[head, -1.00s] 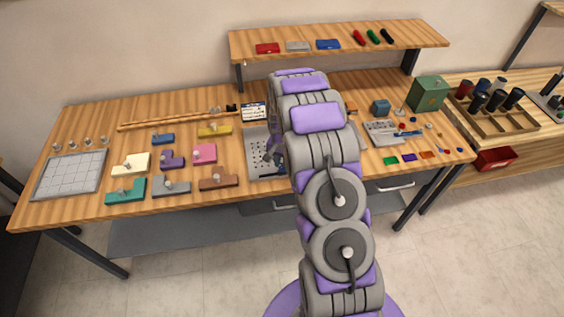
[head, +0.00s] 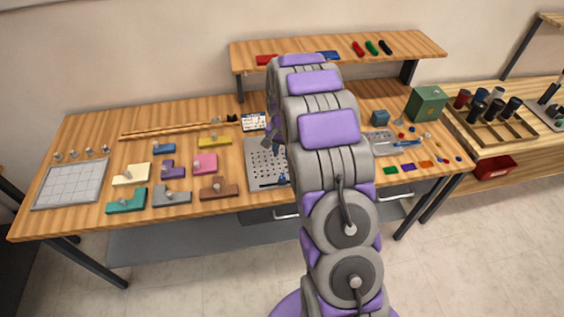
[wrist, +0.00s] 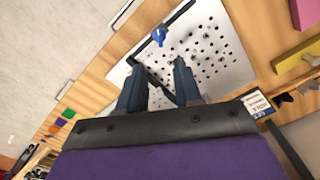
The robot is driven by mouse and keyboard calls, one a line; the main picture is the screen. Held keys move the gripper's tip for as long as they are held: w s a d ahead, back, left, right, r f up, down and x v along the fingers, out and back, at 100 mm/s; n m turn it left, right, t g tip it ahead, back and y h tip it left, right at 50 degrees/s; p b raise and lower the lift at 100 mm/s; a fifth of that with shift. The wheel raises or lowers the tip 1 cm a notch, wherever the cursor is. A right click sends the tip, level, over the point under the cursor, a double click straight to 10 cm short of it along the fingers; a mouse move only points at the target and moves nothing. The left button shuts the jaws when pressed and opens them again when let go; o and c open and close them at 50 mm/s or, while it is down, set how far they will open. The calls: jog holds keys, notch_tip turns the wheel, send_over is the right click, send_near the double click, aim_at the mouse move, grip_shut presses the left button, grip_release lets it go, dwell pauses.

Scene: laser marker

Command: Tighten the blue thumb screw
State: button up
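The blue thumb screw (wrist: 158,35) sits at a dark bar (wrist: 178,18) on the perforated metal plate (wrist: 215,50). In the head view the screw shows as a small blue spot (head: 283,180) near the front of the plate (head: 256,172), partly beside my arm. My gripper (wrist: 158,68) has its two dark fingers spread apart, with nothing held between them. In the wrist view the screw lies beyond the fingertips, apart from them. In the head view my gripper (head: 270,140) is over the back part of the plate, partly hidden by my arm.
Colored blocks with knobs, such as the pink one (head: 205,163), lie left of the plate. A printed card (head: 254,122) stands behind it. A shelf (head: 420,46) spans the back. A green box (head: 426,103) and small parts are at the right.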

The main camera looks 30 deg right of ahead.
notch_tip(320, 180, up, 6)
dwell(0.7)
jog(key=s+a+r+n+b, duration=0.1)
jog(key=s+a+r+n, duration=0.1)
jog(key=s+a+r, duration=0.3)
jog(key=s+a+r+n+b, duration=0.1)
jog(key=s+a, duration=0.1)
jog(key=s, duration=0.5)
jog(key=s+a+r+n, duration=0.2)
jog(key=s+a, duration=0.2)
jog(key=s, duration=0.2)
jog(key=s+a+f+n+g+b, duration=0.1)
jog(key=s+a+n, duration=0.3)
jog(key=s, duration=1.8)
jog(key=shift+s+a+g+b, duration=0.15)
jog(key=shift+a+g+b, duration=0.25)
jog(key=shift+a+b, duration=0.4)
